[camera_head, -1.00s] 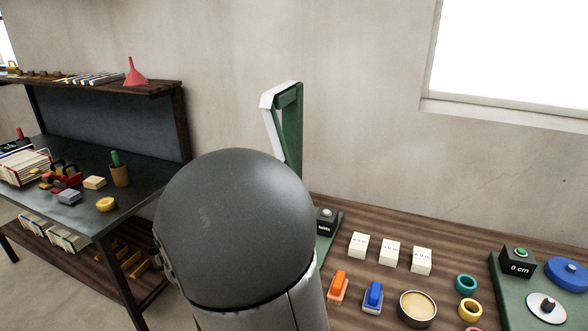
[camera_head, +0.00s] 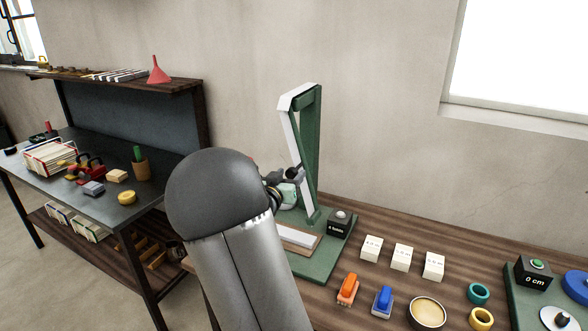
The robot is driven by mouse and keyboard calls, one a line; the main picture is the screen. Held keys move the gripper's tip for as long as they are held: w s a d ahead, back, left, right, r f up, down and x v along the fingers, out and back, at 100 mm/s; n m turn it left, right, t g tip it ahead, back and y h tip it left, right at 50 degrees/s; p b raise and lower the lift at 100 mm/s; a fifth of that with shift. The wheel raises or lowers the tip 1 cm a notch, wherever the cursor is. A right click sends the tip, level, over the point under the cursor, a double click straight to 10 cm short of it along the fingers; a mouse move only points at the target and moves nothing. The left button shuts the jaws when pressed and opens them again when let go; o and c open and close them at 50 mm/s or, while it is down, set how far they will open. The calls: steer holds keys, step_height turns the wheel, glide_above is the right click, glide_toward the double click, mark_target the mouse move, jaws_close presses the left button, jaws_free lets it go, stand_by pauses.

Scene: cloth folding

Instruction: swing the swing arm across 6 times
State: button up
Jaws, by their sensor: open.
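The swing arm (camera_head: 291,138) is a pale bar that hangs slightly tilted from the top of a green post (camera_head: 312,160). The post stands on a green base (camera_head: 322,262), which carries a pale pad in a brown frame (camera_head: 297,238) and a black box with a grey button (camera_head: 340,222). My gripper (camera_head: 297,174) is open beside the lower part of the swing arm. It is partly hidden behind my own dark arm, and I cannot tell whether it touches the bar.
White blocks (camera_head: 403,257), an orange clip (camera_head: 347,289), a blue clip (camera_head: 382,301), a round tin (camera_head: 427,312) and rings (camera_head: 479,293) lie to the right on the wooden bench. A dark side table (camera_head: 115,200) with several objects stands left. The wall is close behind.

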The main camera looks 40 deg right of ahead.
mark_target(298, 168)
steer(key=shift+x, duration=1.8)
